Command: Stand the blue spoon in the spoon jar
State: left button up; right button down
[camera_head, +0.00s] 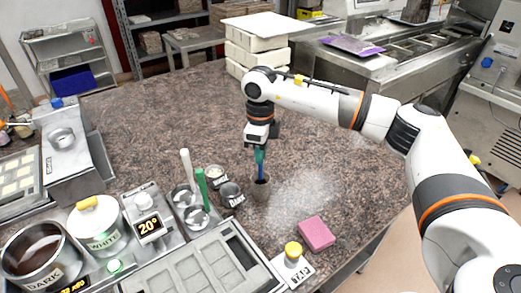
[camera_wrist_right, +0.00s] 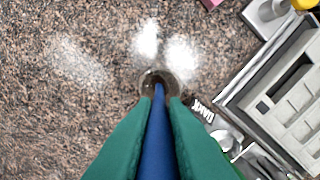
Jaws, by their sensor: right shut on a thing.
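My right gripper (camera_head: 260,150) points down over the counter and is shut on the blue spoon (camera_wrist_right: 158,135). In the right wrist view the spoon lies between the two green fingers (camera_wrist_right: 158,150). My left gripper is not in view.
A pink sponge (camera_head: 317,234) lies at the front right. The speckled counter (camera_head: 150,110) behind is clear.

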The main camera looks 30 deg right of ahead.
jog(key=shift+f, duration=0.55)
jog(key=c, duration=1.4)
grip_release()
jog(key=shift+o, duration=0.2)
notch_tip(320, 180, up, 12)
jog(key=b, duration=0.2)
jog(key=shift+b, duration=0.35)
jog(key=shift+r, duration=0.1)
